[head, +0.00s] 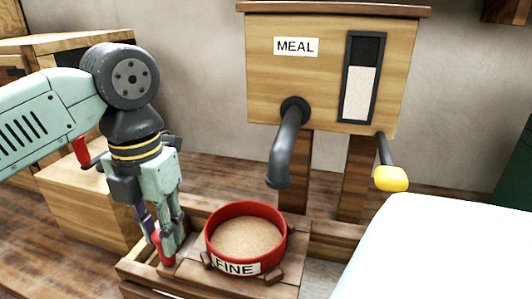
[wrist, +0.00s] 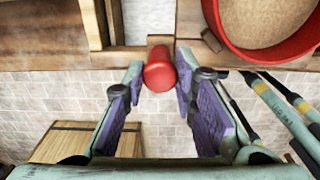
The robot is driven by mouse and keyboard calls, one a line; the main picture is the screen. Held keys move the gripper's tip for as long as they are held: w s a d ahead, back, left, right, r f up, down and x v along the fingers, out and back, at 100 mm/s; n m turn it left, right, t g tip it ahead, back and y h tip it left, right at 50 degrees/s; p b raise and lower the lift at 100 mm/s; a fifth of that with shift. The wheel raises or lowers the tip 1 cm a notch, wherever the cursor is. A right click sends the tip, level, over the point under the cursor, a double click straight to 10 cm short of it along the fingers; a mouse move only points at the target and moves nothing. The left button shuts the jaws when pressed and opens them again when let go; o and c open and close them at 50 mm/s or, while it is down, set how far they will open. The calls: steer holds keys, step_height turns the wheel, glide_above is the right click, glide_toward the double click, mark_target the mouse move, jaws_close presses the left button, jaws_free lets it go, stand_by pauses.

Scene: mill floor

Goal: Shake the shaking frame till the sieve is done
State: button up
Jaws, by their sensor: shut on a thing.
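The red round sieve (head: 214,247), labelled FINE, sits level on the wooden shaking frame (head: 190,271) below the spout. Tan meal (head: 247,238) covers its inside. In the wrist view part of the sieve (wrist: 222,42) shows at the upper right. My gripper (head: 162,245) points down at the frame's left end, its fingers shut around the red handle (head: 166,260). In the wrist view the handle (wrist: 159,72) lies between my fingertips (wrist: 159,78). The fingers partly hide the handle in the head view.
A wooden hopper (head: 263,72) labelled MEAL stands behind, with a grey spout (head: 285,150) over the sieve and a yellow-ended lever (head: 391,178) at right. Its gauge (head: 362,90) shows a pale column. Wooden boxes (head: 85,205) stand at left.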

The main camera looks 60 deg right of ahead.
steer(key=shift+w, duration=0.1)
steer(key=w+a+p, duration=0.1)
steer(key=w+a, duration=0.2)
steer(key=w, duration=0.6)
steer(key=shift+p, duration=0.4)
steer(key=shift+w+a, duration=0.15)
steer(key=shift+w, duration=0.05)
steer(key=shift+w+a, duration=0.2)
steer(key=shift+w, duration=0.45)
steer(key=o, duration=0.8)
steer(key=shift+w, duration=0.1)
steer(key=shift+o, duration=1.4)
step_height(320, 180, up, 9)
steer(key=p, duration=0.5)
